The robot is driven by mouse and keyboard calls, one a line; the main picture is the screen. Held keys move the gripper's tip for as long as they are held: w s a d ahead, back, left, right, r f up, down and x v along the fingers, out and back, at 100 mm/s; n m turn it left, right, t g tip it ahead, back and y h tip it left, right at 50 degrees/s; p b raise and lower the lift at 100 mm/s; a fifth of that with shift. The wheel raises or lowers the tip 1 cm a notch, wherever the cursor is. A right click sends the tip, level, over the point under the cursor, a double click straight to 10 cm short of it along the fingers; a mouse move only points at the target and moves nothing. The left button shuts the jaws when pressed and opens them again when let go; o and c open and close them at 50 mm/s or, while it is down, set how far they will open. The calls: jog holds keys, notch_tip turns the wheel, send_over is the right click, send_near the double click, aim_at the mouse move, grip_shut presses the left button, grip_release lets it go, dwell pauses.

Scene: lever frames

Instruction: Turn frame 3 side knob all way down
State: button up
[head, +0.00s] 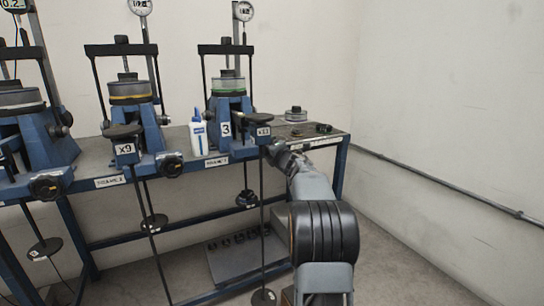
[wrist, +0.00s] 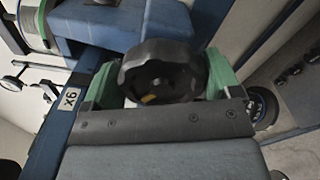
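Frame 3 (head: 226,108) is a blue lever frame with a "3" label, at the right end of the row on the bench. Its side knob is hidden behind my gripper (head: 272,150) in the head view. In the wrist view a round black lobed knob (wrist: 160,68) with a small yellow mark lies between the two green fingers of my gripper (wrist: 162,85). One finger is on each side, close to the knob's rim. I cannot tell whether both press on it.
A white bottle (head: 198,135) stands left of frame 3. Two more lever frames stand further left, the middle one with an "x9" plate (head: 124,148). A hanging rod and weight (head: 263,297) are left of my arm. Round parts (head: 296,114) lie on the bench's right end.

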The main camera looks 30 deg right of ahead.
jog(key=shift+o, duration=0.9)
jog(key=shift+d, duration=0.1)
jog(key=shift+s, duration=0.1)
jog(key=shift+s+f, duration=0.1)
jog(key=shift+s, duration=0.1)
jog(key=shift+s+a+b, duration=0.2)
jog(key=shift+s+b, duration=0.4)
jog(key=shift+s, duration=0.8)
jog(key=shift+s+a+b, duration=0.2)
jog(key=shift+s+b, duration=0.4)
jog(key=shift+s, duration=0.8)
